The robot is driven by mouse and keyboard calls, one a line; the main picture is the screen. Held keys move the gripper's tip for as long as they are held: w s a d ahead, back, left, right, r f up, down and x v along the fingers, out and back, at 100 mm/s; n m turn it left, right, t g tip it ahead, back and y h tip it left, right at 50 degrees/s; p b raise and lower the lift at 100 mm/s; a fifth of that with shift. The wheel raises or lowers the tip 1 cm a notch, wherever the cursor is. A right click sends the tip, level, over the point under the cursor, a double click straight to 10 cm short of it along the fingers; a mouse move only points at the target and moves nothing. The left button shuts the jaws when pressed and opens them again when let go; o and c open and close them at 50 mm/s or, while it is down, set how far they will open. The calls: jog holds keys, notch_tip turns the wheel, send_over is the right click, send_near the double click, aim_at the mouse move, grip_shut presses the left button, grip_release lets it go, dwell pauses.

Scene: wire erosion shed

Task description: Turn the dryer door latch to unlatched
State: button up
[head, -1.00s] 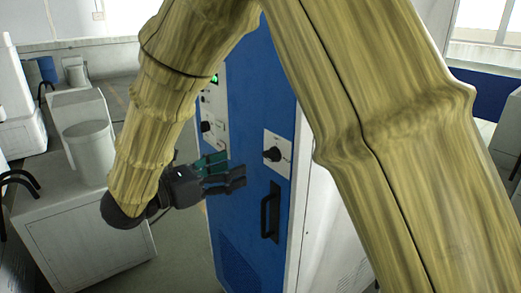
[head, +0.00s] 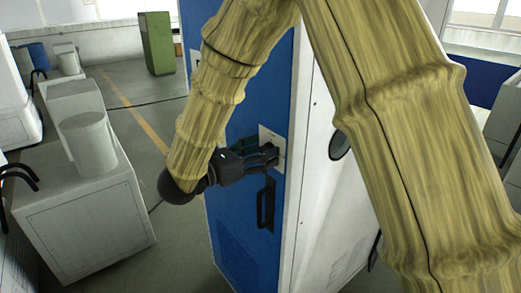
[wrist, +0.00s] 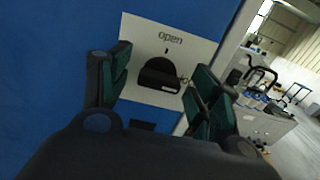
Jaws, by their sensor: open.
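The dryer door latch (wrist: 160,76) is a black knob on a white plate (wrist: 190,45) marked "open" at the top, seen in the wrist view. The plate is fixed to the blue dryer door (head: 240,210). My gripper (wrist: 160,88) is open, with its dark green-padded fingers on either side of the knob. I cannot tell whether the fingers touch it. In the head view my gripper (head: 268,155) is in front of the plate (head: 272,135) and hides the knob there.
A black door handle (head: 265,204) is just below the latch plate. A white machine (head: 85,215) stands at the left. A green cabinet (head: 157,43) stands at the back, with open floor in front of it.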

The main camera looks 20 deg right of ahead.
jog(key=c, duration=1)
